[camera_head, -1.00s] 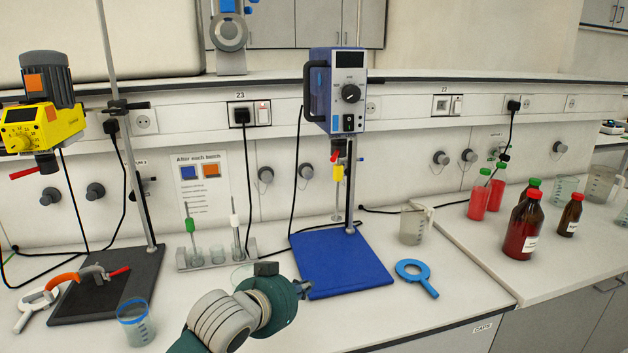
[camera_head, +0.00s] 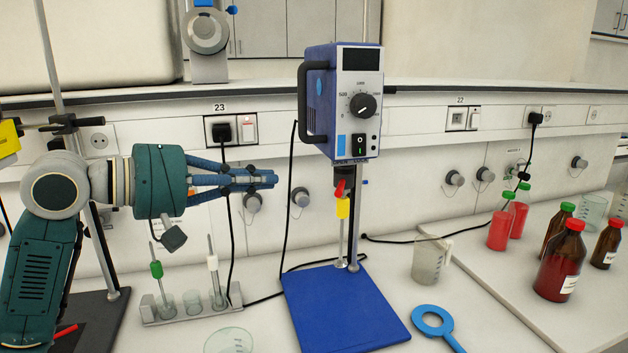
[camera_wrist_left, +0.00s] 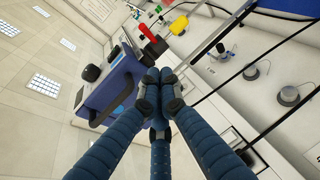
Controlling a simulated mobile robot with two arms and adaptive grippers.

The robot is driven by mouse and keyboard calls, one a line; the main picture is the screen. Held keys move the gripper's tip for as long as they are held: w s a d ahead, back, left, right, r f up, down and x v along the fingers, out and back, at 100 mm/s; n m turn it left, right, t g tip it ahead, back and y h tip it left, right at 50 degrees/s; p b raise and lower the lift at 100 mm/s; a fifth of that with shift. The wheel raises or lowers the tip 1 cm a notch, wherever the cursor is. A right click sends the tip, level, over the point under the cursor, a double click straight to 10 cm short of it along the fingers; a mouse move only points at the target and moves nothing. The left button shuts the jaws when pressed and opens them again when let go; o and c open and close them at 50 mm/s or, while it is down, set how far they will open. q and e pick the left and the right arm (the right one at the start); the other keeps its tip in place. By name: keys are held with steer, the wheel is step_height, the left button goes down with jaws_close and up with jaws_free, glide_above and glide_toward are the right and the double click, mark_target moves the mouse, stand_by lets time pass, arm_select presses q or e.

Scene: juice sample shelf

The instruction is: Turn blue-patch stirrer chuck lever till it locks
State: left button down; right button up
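The stirrer with the blue patch (camera_head: 341,148) is a blue and white motor unit (camera_head: 357,85) on a stand, above a blue base plate (camera_head: 345,305). Below it is the chuck with a red lever (camera_head: 340,190) and a yellow part (camera_head: 343,208). My left gripper (camera_head: 276,180) is raised left of the chuck, apart from the lever, its fingers pointing right towards it. In the left wrist view the three fingertips (camera_wrist_left: 158,80) meet with nothing seen between them. The red lever (camera_wrist_left: 150,34) shows just beyond them, the yellow part (camera_wrist_left: 179,25) beside it. My right gripper is out of view.
A rack with tubes (camera_head: 190,310) stands below my left gripper. A clear beaker (camera_head: 427,262) and a blue ring-shaped tool (camera_head: 432,322) lie right of the base plate. Red bottles (camera_head: 560,263) stand further right. A black cable (camera_head: 294,190) hangs left of the stirrer.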

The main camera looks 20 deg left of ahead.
arm_select(q)
steer(key=p, duration=0.2)
glide_toward(342, 181)
steer(key=w+a, duration=0.1)
steer(key=w, duration=0.2)
steer(key=d, duration=0.1)
steer(key=d+f, duration=0.1)
steer(key=d, duration=0.1)
steer(key=shift+w+d+f+p, duration=0.1)
steer(key=shift+d+f+p, duration=0.1)
steer(key=shift+f+p, duration=0.2)
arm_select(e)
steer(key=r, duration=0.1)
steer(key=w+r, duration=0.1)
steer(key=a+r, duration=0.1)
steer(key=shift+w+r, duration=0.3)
